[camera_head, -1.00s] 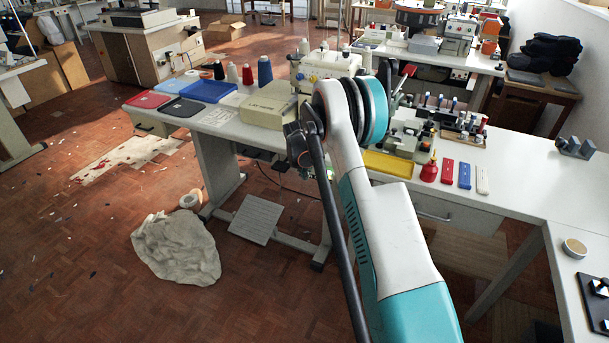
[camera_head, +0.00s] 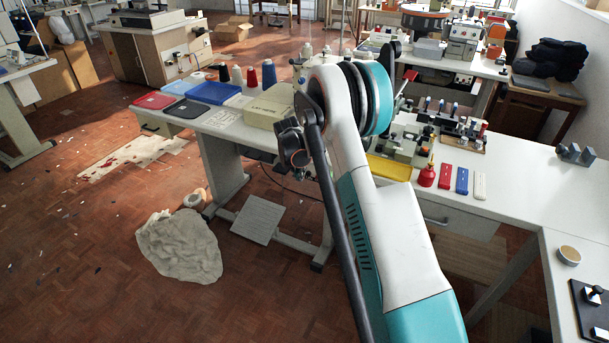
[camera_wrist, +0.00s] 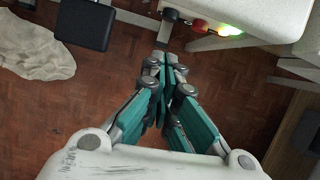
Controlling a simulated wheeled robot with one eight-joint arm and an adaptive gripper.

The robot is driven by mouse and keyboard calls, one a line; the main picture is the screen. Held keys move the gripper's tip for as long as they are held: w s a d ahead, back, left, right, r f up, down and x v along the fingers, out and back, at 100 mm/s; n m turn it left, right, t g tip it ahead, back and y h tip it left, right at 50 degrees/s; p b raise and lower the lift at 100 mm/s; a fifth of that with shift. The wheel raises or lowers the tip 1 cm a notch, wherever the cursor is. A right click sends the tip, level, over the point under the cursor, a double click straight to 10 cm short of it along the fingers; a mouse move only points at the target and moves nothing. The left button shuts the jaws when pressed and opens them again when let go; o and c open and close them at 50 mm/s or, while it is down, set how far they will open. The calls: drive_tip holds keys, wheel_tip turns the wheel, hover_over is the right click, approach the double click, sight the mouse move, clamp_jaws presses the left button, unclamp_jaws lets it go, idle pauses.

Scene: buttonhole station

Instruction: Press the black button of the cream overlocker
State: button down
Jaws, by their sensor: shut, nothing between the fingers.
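The cream overlocker (camera_head: 313,63) stands on the long white table in the head view. The fingertips are apart from the white table edge at the upper right.
A foot pedal (camera_head: 258,219) and crumpled cloth (camera_head: 180,246) lie on the floor. A green glow (camera_wrist: 229,30) shows near the table edge.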

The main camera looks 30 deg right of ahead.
drive_tip(key=shift+p+v, duration=0.6)
drive_tip(key=shift+v, duration=1.8)
drive_tip(key=s+a+r+m+t, duration=0.1)
drive_tip(key=s+a+r+m, duration=0.25)
drive_tip(key=s+r, duration=0.35)
drive_tip(key=s+a+r+m+y, duration=0.1)
drive_tip(key=s+a+r+m, duration=0.3)
drive_tip(key=r, duration=0.4)
drive_tip(key=s+a+r+m+t, duration=0.1)
drive_tip(key=s+a+r+m, duration=0.1)
drive_tip(key=s+r+m, duration=0.5)
drive_tip(key=s+a+m, duration=0.2)
drive_tip(key=s+m, duration=0.2)
drive_tip(key=s, duration=0.4)
drive_tip(key=s+a+r+m+t+y, duration=0.1)
drive_tip(key=s+a+m, duration=0.2)
drive_tip(key=s, duration=0.5)
drive_tip(key=s+a+r+m+t+y, duration=0.1)
drive_tip(key=s+a+m, duration=0.1)
drive_tip(key=s+m, duration=0.3)
drive_tip(key=shift+s+a, duration=0.4)
drive_tip(key=shift+s, duration=1.35)
